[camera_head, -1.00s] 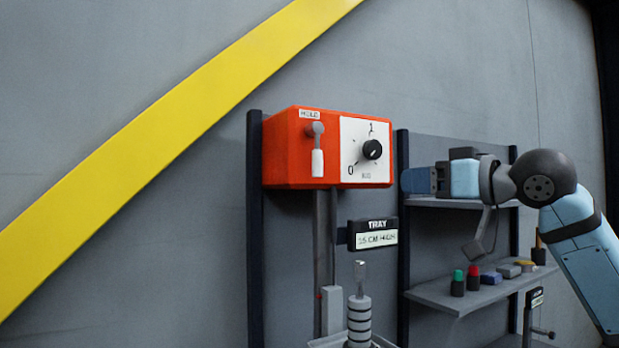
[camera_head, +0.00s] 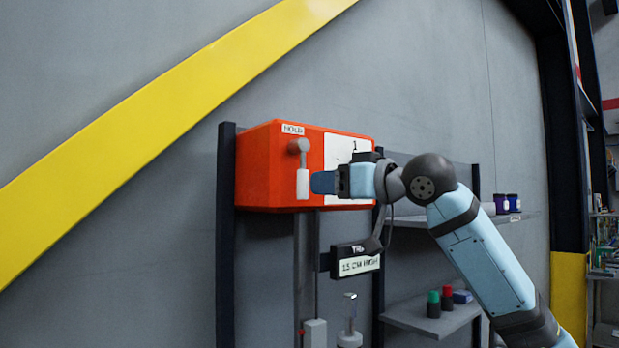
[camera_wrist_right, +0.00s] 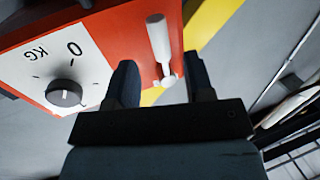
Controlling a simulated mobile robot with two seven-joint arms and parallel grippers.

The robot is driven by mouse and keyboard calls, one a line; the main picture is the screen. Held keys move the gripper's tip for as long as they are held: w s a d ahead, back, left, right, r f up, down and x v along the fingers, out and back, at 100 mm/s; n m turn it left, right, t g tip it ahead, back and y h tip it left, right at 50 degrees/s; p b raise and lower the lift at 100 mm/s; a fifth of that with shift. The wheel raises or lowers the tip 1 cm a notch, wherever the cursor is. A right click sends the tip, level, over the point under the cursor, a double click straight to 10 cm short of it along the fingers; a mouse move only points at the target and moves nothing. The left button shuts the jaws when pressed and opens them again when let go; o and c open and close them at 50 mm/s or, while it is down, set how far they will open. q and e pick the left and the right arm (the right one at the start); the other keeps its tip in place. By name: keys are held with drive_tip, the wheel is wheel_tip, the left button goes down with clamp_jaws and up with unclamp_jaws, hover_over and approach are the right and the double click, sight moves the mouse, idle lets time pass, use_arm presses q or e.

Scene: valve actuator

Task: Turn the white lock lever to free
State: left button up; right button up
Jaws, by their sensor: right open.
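The white lock lever (camera_head: 302,184) hangs straight down from its grey pivot on the left part of the red-orange box (camera_head: 262,170), under a HOLD label (camera_head: 293,129). My right gripper (camera_head: 322,183) is just right of the lever in the head view. In the right wrist view its two dark fingers (camera_wrist_right: 160,66) are apart, and the lever (camera_wrist_right: 158,38) shows in the gap between them, with its handle pointing up in that picture. I see no contact; the exact depth between fingers and lever is unclear. My left gripper is not in view.
A black dial (camera_wrist_right: 64,95) on a white plate sits beside the lever; my gripper covers most of it in the head view. A tray sign (camera_head: 356,258) hangs below the box. Shelves (camera_head: 430,318) with small items stand at right.

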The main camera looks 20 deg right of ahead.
sight(307, 185)
drive_tip(key=shift+p+x, duration=0.45)
drive_tip(key=shift+x, duration=1.9)
clamp_jaws()
